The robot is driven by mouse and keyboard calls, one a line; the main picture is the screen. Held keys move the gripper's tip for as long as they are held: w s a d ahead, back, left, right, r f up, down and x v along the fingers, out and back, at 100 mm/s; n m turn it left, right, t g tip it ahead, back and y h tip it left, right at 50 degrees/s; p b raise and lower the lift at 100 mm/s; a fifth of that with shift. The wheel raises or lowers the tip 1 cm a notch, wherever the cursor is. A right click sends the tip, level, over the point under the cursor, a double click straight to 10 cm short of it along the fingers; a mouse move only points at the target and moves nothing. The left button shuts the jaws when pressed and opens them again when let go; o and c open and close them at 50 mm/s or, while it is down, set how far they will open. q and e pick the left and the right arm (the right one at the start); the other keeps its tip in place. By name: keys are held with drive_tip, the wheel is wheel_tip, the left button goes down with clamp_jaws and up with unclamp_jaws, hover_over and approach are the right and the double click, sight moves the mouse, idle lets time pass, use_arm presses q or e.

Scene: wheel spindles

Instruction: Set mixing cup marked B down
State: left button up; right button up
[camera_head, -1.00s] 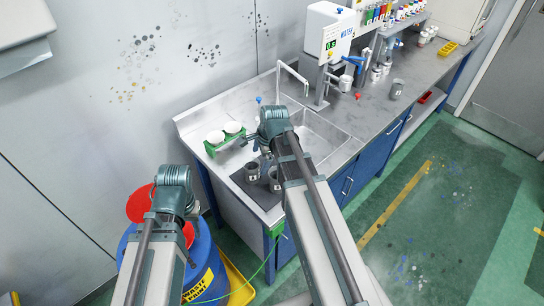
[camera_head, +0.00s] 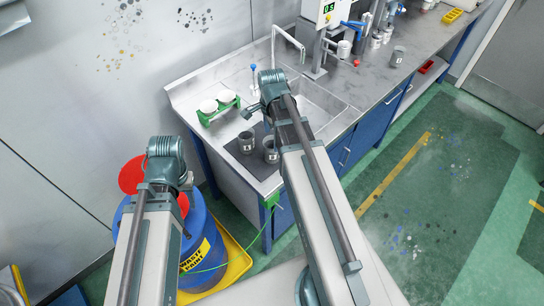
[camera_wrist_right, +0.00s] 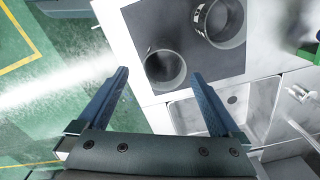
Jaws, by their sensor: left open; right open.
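Two grey mixing cups stand upright on a dark mat (camera_head: 240,160) at the near left end of the counter: a left cup (camera_head: 246,143) and a right cup (camera_head: 270,151). Both bear small pale labels; I cannot read which is B. The right wrist view looks down into both open cups: one nearer (camera_wrist_right: 165,70) and one farther (camera_wrist_right: 220,22). My right gripper (camera_head: 251,108) is open and empty above the mat. In its wrist view the nearer cup shows beyond the gap between the fingers (camera_wrist_right: 162,100), apart from them. My left gripper (camera_head: 187,182) is open by the waste drum.
A green rack (camera_head: 217,110) with white round items stands behind the mat. A sink (camera_head: 318,105) with a tap (camera_head: 288,38) lies to the right. Another labelled cup (camera_head: 397,56) stands farther along the counter. A blue waste drum (camera_head: 205,240) stands on the floor at left.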

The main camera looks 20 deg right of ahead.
sight(272, 150)
drive_tip(key=shift+f+b, duration=1.15)
drive_tip(key=shift+f, duration=0.5)
drive_tip(key=shift+f, duration=0.1)
drive_tip(key=f+b, duration=0.5)
drive_tip(key=shift+w+d+f, duration=0.1)
drive_tip(key=shift+w+d, duration=0.1)
drive_tip(key=shift+w, duration=0.1)
drive_tip(key=c, duration=1.4)
drive_tip(key=shift+r, duration=0.2)
